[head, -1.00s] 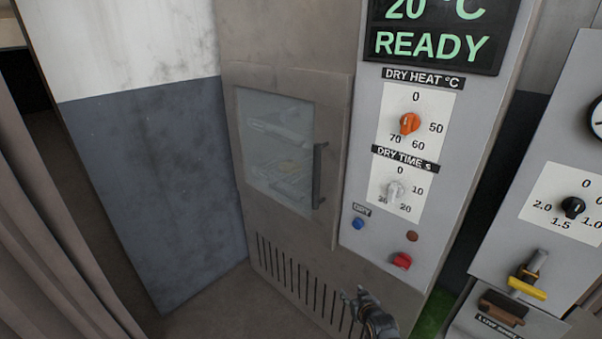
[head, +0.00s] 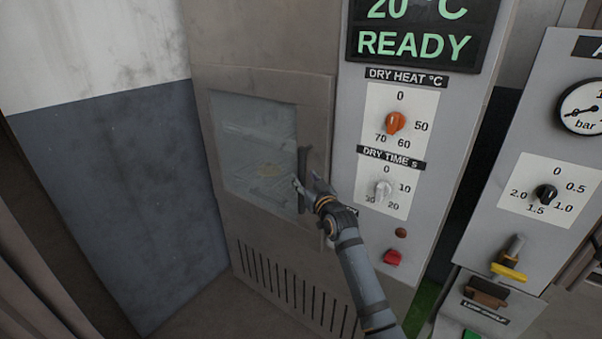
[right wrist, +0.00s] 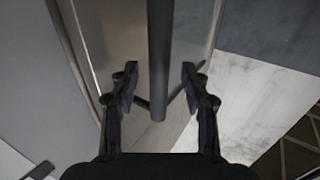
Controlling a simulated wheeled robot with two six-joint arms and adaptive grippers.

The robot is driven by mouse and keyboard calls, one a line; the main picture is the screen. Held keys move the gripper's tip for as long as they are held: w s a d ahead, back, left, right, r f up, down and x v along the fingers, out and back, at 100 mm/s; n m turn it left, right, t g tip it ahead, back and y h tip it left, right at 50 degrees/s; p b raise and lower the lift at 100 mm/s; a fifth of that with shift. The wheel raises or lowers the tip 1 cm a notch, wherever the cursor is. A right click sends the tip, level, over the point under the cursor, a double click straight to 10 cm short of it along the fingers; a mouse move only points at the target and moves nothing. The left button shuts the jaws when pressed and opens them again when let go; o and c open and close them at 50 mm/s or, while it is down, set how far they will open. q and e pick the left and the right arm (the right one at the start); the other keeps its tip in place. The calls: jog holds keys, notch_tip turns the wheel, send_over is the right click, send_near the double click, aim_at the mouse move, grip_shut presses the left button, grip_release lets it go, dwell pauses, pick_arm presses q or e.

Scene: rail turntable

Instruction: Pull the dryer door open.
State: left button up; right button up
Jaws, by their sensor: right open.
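The dryer door (head: 265,222) is shut, with a glass window (head: 250,150) and a dark vertical bar handle (head: 303,170) at its right side. My right gripper (head: 306,185) is at the lower part of the handle in the head view. In the right wrist view the open fingers (right wrist: 159,82) stand on either side of the handle bar (right wrist: 160,50), with gaps visible on both sides. The fingers hide part of the handle in the head view. My left gripper is not in view.
Right of the door is a control panel (head: 350,130) with an orange dry heat knob (head: 393,123), a white time knob (head: 382,189) and a red button (head: 392,257). A gauge panel (head: 500,150) stands further right. A blue and white wall (head: 110,190) is at the left.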

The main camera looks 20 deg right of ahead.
aim_at(303, 176)
jog(key=shift+w, duration=1.65)
jog(key=shift+c, duration=0.4)
grip_shut()
jog(key=shift+a, duration=0.1)
